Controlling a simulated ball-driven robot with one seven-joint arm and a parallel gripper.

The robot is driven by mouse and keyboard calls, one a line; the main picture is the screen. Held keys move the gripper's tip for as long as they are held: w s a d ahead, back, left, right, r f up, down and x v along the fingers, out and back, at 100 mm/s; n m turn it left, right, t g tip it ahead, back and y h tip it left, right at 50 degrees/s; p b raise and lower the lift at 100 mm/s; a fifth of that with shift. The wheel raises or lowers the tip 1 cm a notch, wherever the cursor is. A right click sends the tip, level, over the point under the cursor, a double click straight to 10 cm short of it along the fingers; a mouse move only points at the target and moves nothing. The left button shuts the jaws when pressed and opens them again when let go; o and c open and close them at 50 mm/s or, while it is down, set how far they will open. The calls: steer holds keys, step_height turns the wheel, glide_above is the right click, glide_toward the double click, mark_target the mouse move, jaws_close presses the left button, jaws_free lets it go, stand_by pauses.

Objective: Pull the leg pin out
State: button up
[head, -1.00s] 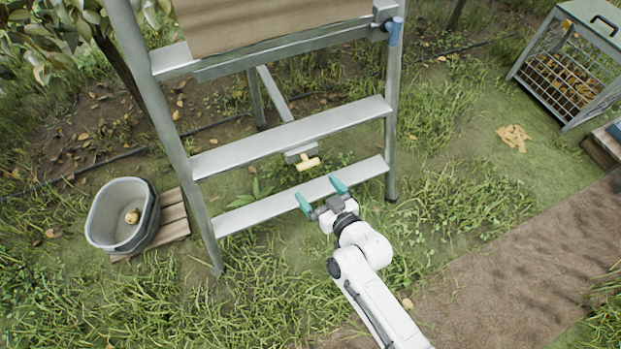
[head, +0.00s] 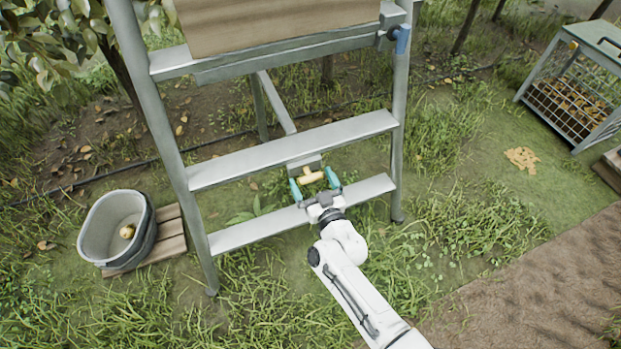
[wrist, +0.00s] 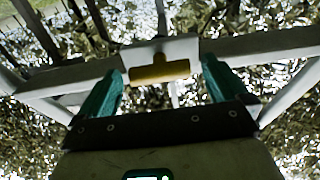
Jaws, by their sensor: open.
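The leg pin (head: 311,177) has a yellow T-shaped handle and sits in a grey block (head: 304,164) between the two lower steps of the metal ladder (head: 292,152). My gripper (head: 315,184) is open, with one teal finger on each side of the yellow handle. In the wrist view the yellow handle (wrist: 160,71) lies crosswise between and ahead of the teal fingers (wrist: 159,82). A gap shows between the handle and each finger there. The pin's shaft is hidden inside the block.
The ladder's lowest step (head: 255,230) runs close by my gripper. A blue knob (head: 402,40) is on the ladder's upper right. A grey bucket (head: 88,235) with a pear (head: 127,231) stands on wooden slats at left. A wire crate (head: 540,101) stands at far right.

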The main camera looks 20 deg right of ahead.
steer(key=shift+w, duration=0.85)
